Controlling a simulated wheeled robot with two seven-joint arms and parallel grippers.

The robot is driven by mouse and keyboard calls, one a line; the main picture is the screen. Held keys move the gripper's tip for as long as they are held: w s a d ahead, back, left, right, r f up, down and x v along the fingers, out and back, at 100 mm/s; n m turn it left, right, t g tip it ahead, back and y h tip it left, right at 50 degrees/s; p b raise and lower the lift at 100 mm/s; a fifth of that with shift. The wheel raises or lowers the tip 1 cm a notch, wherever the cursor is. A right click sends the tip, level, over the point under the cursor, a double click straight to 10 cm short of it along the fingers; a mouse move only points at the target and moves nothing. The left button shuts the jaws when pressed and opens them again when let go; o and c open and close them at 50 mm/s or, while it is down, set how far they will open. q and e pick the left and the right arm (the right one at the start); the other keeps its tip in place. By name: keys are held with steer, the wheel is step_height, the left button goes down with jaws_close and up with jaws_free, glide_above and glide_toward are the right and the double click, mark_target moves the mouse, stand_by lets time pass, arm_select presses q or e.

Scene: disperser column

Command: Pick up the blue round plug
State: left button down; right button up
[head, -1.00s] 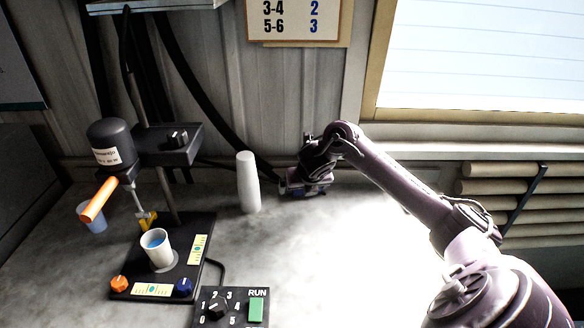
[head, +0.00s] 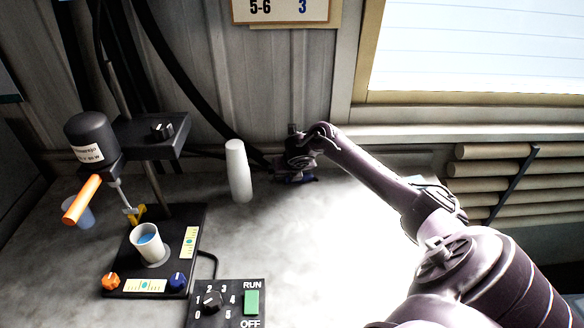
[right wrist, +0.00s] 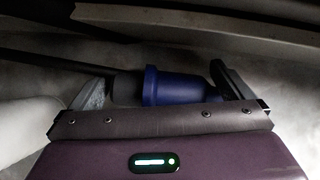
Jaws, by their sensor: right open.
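The blue round plug (right wrist: 176,86) shows in the right wrist view as a dark blue ribbed cylinder with a grey part on its left side. It lies between the two fingers of my right gripper (right wrist: 160,88). The fingers are open, one on each side, and I see no firm grip on it. In the head view my right gripper (head: 296,172) is low at the back of the bench by the wall. The plug is mostly hidden there by the gripper. My left gripper is not in view.
A white cup stack (head: 238,172) stands just left of my right gripper. The disperser stand (head: 150,130) holds a motor above a white cup (head: 147,243). A control box (head: 225,303) is at the front. The bench right of centre is clear.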

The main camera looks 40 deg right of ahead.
steer(key=shift+r, duration=0.1)
steer(key=c, duration=1)
